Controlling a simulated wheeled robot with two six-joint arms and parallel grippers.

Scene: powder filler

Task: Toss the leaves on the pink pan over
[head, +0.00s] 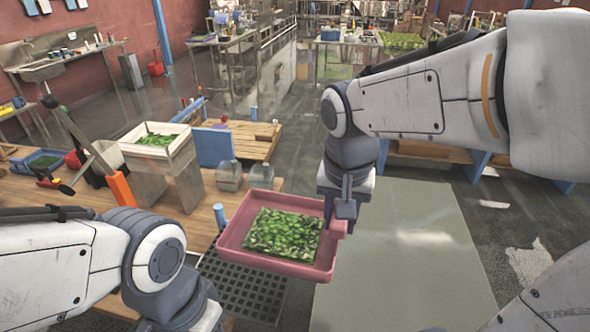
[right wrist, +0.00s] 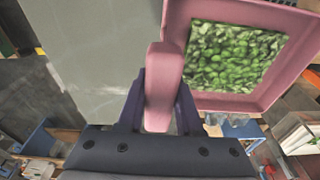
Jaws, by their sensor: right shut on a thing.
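The pink pan (head: 236,254) with a square bed of green leaves (head: 284,234) is in the middle of the head view. It looks roughly level, and the leaves lie inside its rim. My right gripper (head: 341,218) is at the pan's right side. In the right wrist view its two fingers are shut on the pink handle (right wrist: 163,88), with the pan and leaves (right wrist: 235,58) to the right of it. My left arm is at the lower left of the head view, and its gripper is out of the frame.
A grey-green tabletop (head: 410,265) is to the right of the pan, mostly bare. A black grate (head: 245,288) lies below and left of the pan. A steel hopper (head: 160,160) with leaves in its top stands on the wooden bench at left, near clear containers (head: 229,176).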

